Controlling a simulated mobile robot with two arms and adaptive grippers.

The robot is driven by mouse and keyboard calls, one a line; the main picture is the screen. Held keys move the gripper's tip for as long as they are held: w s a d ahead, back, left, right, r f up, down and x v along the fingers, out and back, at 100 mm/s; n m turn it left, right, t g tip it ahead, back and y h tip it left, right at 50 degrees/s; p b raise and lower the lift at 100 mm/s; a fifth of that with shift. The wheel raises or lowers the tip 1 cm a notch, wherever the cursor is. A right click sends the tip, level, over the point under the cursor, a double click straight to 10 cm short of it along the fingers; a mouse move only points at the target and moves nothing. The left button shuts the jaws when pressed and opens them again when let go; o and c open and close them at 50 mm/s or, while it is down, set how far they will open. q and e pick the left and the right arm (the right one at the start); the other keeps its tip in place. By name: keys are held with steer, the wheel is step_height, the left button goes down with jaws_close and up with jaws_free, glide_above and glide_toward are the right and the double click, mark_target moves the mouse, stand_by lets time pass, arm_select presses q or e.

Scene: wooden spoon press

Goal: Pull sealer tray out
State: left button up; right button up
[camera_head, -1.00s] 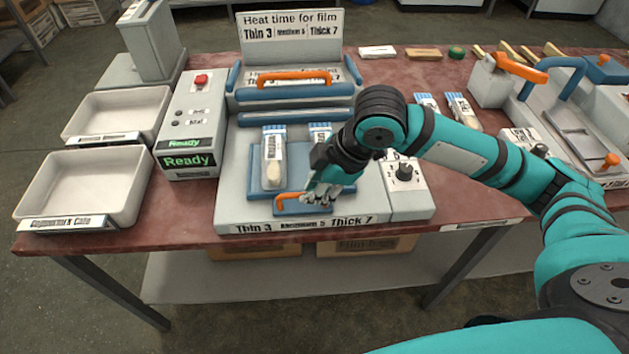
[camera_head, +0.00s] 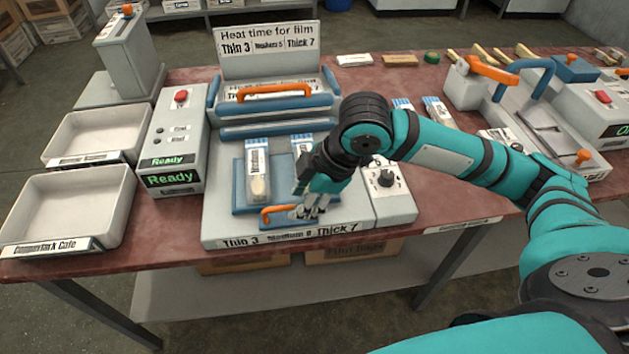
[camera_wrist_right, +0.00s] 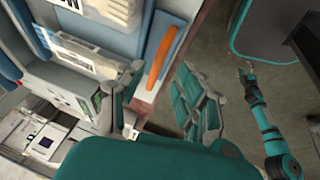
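The blue sealer tray (camera_head: 238,201) lies in the grey sealer base, with an orange handle (camera_head: 280,212) along its front edge. Two clear bags with blue-striped tops (camera_head: 257,172) lie on it, the right one partly covered by my arm. My right gripper (camera_head: 308,211) is at the right end of the handle, fingers pointing down. In the right wrist view its fingers (camera_wrist_right: 160,82) are apart, with the orange handle (camera_wrist_right: 168,55) just beyond and between them; contact is unclear. My left gripper (camera_wrist_right: 248,72) shows small in the right wrist view, away from the table, its fingers too small to judge.
The raised sealer lid (camera_head: 275,100) with its own orange handle stands behind the tray. A grey control box (camera_head: 172,145) reading Ready is to the left, and a dial box (camera_head: 386,198) to the right. White bins (camera_head: 75,200) stand at left. Floor beyond the front edge is open.

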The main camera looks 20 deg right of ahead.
steer(key=v, duration=1)
steer(key=shift+r, duration=0.15)
steer(key=shift+s, duration=0.15)
